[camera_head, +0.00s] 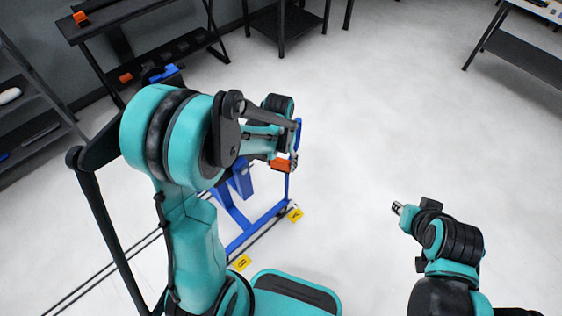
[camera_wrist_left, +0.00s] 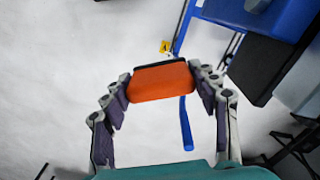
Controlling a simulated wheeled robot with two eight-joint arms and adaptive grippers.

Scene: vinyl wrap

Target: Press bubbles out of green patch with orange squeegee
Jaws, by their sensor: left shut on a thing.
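My left gripper (camera_head: 291,160) is shut on the orange squeegee (camera_head: 281,165). In the left wrist view the squeegee (camera_wrist_left: 163,82) sits between both fingertips (camera_wrist_left: 163,75), its dark edge facing away from the palm. It is held in the air, close to a blue stand (camera_head: 244,212) in the head view. The green patch and its bubbles do not show in either view. My right gripper (camera_head: 398,208) is at the lower right over bare floor, small and end-on, so its jaws cannot be made out.
The blue stand's frame also shows in the left wrist view (camera_wrist_left: 184,28), with a blue panel (camera_wrist_left: 262,60) at upper right. Yellow floor markers (camera_head: 295,215) lie by its feet. Dark shelving (camera_head: 140,20) stands at the back left. The floor at centre and right is clear.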

